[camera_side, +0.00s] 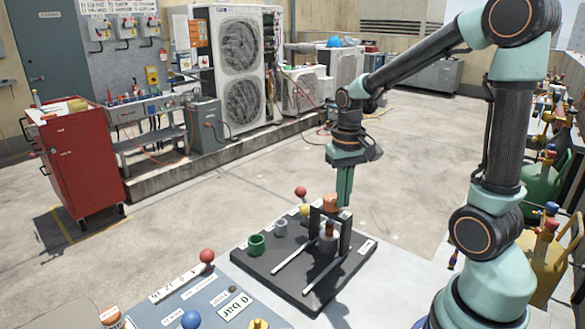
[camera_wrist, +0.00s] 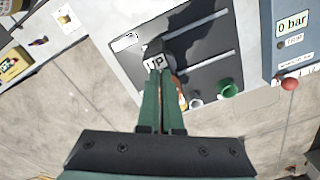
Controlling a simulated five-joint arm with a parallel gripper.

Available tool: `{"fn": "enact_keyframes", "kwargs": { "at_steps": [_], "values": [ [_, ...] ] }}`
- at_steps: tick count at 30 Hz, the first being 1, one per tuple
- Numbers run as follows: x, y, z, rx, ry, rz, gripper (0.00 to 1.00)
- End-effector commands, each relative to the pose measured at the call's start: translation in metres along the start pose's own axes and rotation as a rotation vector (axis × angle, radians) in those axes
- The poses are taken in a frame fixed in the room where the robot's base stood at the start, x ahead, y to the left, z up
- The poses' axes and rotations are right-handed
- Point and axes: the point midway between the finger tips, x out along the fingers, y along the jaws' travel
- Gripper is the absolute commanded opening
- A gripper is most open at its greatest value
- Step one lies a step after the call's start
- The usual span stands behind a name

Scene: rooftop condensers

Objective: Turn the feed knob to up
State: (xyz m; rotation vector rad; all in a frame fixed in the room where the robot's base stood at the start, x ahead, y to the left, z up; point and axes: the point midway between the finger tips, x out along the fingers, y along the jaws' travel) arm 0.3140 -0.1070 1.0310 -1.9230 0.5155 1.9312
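A black stand with a copper-coloured knob-like cap (camera_side: 330,201) rises from a dark board (camera_side: 262,273). I take the cap for the feed knob, but no name is readable on it. A white "UP" label (camera_wrist: 156,62) shows just beyond my fingertips in the wrist view. My gripper (camera_side: 344,203) points down beside the cap, on its right in the side view. Its two green fingers (camera_wrist: 160,72) lie close together with only a thin line between them, and nothing shows held. In the wrist view they hide part of the stand, with a bit of orange at their right.
A blue-grey panel with a "0 bar" display (camera_side: 235,306) stands at front. A red cabinet (camera_side: 82,155) is left; open floor lies behind.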

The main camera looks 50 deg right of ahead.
Motion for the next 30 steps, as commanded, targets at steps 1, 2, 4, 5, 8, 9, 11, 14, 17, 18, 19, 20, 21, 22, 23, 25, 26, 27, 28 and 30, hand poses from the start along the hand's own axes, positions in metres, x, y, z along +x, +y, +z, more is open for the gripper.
{"fn": "enact_keyframes", "kwargs": {
  "at_steps": [1, 2, 4, 5, 8, 9, 11, 14, 17, 18, 19, 20, 21, 22, 23, 25, 26, 27, 28, 30],
  "values": [
    [-0.001, 0.0, -0.003, 0.002, 0.011, -0.002, 0.0],
    [-0.001, 0.0, -0.003, 0.002, 0.011, -0.002, 0.0],
    [-0.001, 0.0, -0.002, 0.002, 0.012, -0.002, 0.0],
    [-0.001, 0.001, -0.002, 0.002, 0.012, -0.002, 0.0],
    [-0.001, 0.002, 0.002, 0.002, 0.01, -0.002, 0.0],
    [-0.001, 0.002, 0.003, 0.002, 0.01, -0.002, 0.0],
    [-0.001, 0.003, 0.005, 0.002, 0.009, -0.002, 0.0],
    [-0.005, 0.003, 0.005, 0.001, 0.01, -0.002, 0.0],
    [-0.014, 0.003, 0.005, 0.001, 0.009, -0.002, 0.0],
    [-0.019, 0.003, 0.005, 0.001, 0.011, -0.002, 0.0],
    [-0.022, 0.003, 0.005, 0.001, 0.01, -0.002, 0.0],
    [-0.025, 0.003, 0.005, 0.001, 0.01, -0.002, 0.0],
    [-0.03, 0.003, 0.005, 0.001, 0.008, -0.002, 0.0],
    [-0.033, 0.003, 0.005, 0.001, 0.009, -0.002, 0.0],
    [-0.036, 0.003, 0.005, 0.001, 0.01, -0.002, 0.0],
    [-0.044, 0.003, 0.005, 0.001, 0.009, -0.002, 0.0],
    [-0.047, 0.003, 0.006, 0.001, 0.008, -0.001, 0.0],
    [-0.051, 0.003, 0.005, 0.001, 0.008, -0.002, 0.0],
    [-0.053, 0.003, 0.005, 0.001, 0.008, -0.002, 0.0],
    [-0.058, 0.003, 0.006, 0.001, 0.007, -0.001, 0.0]
  ]
}}
